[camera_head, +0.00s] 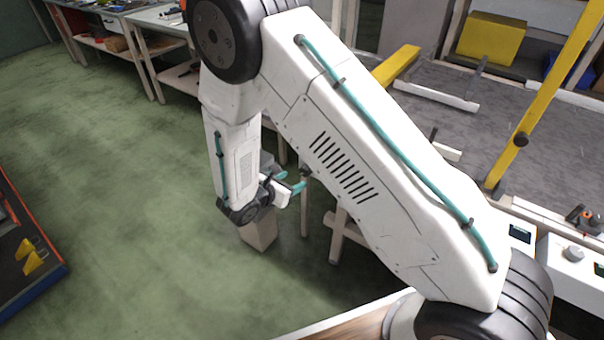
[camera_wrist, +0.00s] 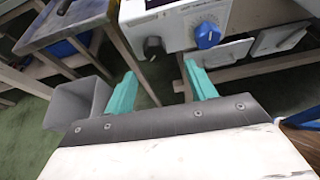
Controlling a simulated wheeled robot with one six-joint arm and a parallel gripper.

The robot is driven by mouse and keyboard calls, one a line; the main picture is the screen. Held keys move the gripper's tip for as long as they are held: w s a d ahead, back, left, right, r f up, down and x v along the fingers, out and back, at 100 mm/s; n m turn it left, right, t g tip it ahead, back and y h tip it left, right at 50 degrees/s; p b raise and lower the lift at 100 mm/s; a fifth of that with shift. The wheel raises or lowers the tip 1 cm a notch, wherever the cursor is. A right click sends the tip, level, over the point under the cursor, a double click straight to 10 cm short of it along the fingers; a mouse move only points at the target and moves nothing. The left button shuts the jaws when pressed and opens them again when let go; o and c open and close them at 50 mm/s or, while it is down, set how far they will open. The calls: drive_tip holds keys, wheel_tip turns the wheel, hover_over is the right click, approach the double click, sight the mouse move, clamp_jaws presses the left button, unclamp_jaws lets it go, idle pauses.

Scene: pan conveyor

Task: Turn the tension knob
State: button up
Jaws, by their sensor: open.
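My gripper (camera_wrist: 161,70) is open and empty, its two teal fingers apart. It also shows in the head view (camera_head: 296,181), low beside my arm. A white control box (camera_wrist: 178,20) is ahead of it in the wrist view. A blue knob (camera_wrist: 207,36) is on the box's front, beyond and a little right of the right fingertip. A black knob (camera_wrist: 152,48) is on the same front, beyond the gap between the fingers. Both knobs are apart from the fingers. I cannot read which knob is the tension knob. My arm hides this box in the head view.
A grey bin (camera_wrist: 80,104) stands on the floor left of my gripper. A workbench (camera_wrist: 66,22) is beyond it. The conveyor (camera_head: 440,125) with yellow rails is at the right in the head view, and a panel with a grey knob (camera_head: 573,254) is nearer.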

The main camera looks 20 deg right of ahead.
sight(304, 173)
drive_tip(key=shift+n, duration=0.3)
drive_tip(key=x, duration=0.7)
drive_tip(key=shift+w+d, duration=0.15)
drive_tip(key=shift+w, duration=0.35)
drive_tip(key=c, duration=1)
